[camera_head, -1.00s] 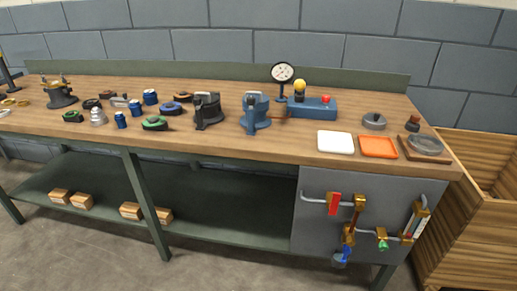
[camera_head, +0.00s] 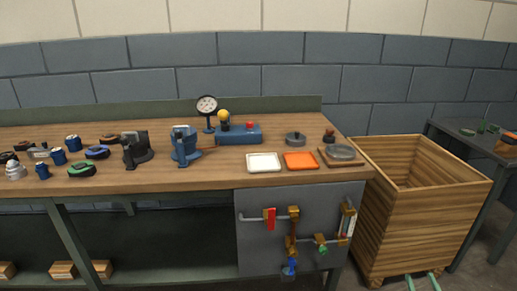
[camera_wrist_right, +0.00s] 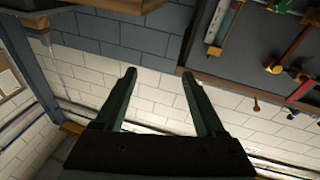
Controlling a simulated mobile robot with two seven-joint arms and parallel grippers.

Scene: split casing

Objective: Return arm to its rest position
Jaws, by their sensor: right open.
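My right gripper (camera_head: 423,282) shows only as two green fingertips at the bottom edge of the head view, in front of the wooden crate (camera_head: 385,238). In the right wrist view the gripper (camera_wrist_right: 158,75) has its two green fingers spread apart. Nothing is between them. The rest of my right arm is out of the head view. My left arm and gripper are not in view.
The workbench (camera_head: 215,179) carries two vises, a blue box (camera_head: 239,135), a white tray (camera_head: 264,170) and an orange tray (camera_head: 300,168). A grey panel with pipes and valves (camera_head: 260,255) is on its front. A dark table (camera_head: 455,130) stands far right.

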